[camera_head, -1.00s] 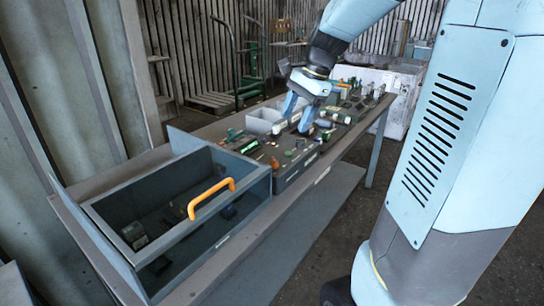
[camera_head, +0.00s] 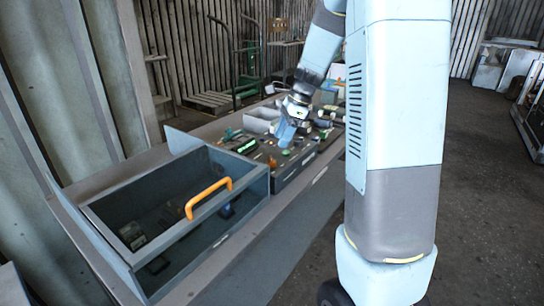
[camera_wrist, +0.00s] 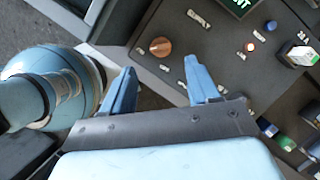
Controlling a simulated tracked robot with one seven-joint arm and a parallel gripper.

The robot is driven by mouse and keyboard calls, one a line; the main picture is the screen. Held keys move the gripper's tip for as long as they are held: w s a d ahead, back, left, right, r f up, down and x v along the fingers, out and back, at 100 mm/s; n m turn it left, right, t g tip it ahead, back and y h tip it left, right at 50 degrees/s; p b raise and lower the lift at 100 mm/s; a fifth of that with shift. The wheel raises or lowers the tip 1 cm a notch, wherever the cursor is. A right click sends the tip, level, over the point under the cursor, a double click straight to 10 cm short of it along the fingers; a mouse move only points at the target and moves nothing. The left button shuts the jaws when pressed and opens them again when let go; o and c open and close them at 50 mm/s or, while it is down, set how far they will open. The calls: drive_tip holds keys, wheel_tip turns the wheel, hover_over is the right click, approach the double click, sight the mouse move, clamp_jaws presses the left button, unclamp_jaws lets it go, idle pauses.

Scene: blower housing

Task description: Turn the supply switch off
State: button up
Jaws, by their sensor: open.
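A dark control panel (camera_wrist: 215,50) fills the upper right of the wrist view.
A grey open-topped box with an orange handle (camera_head: 208,198) stands on the bench in front of the panel. A green display (camera_wrist: 238,5) and a white-and-green device (camera_wrist: 300,55) sit on the panel. More parts lie behind.

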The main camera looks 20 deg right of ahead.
sight(271, 162)
drive_tip(key=x, duration=0.7)
drive_tip(key=shift+a+f, duration=0.15)
drive_tip(key=shift+f, duration=0.2)
